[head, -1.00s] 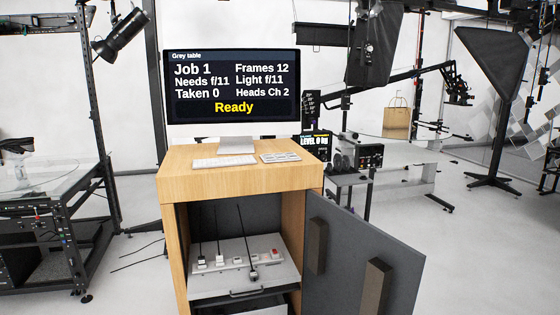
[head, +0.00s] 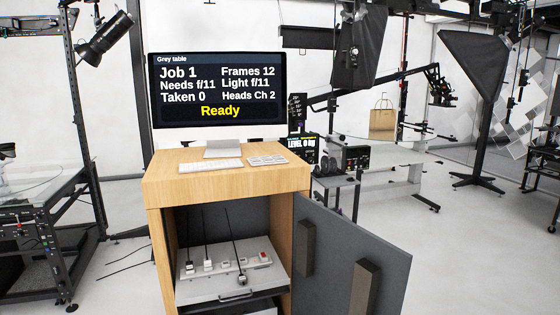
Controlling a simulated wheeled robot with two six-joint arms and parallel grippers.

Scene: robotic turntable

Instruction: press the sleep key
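A white keyboard (head: 211,166) lies on the wooden cabinet top (head: 228,185) in front of a monitor (head: 217,90). A small separate keypad (head: 267,160) lies to the right of the keyboard. The key labels are too small to read, so I cannot tell which one is the sleep key. The monitor is lit and reads "Grey table", "Job 1", "Frames 12", "Taken 0" and a yellow "Ready". Neither of my grippers is in view.
The cabinet's grey door (head: 352,255) stands open to the right. Inside, a pulled-out shelf (head: 210,291) holds a power strip with several plugs and a red switch (head: 264,256). A glass-topped table (head: 40,178) stands at left. Clear floor lies at right.

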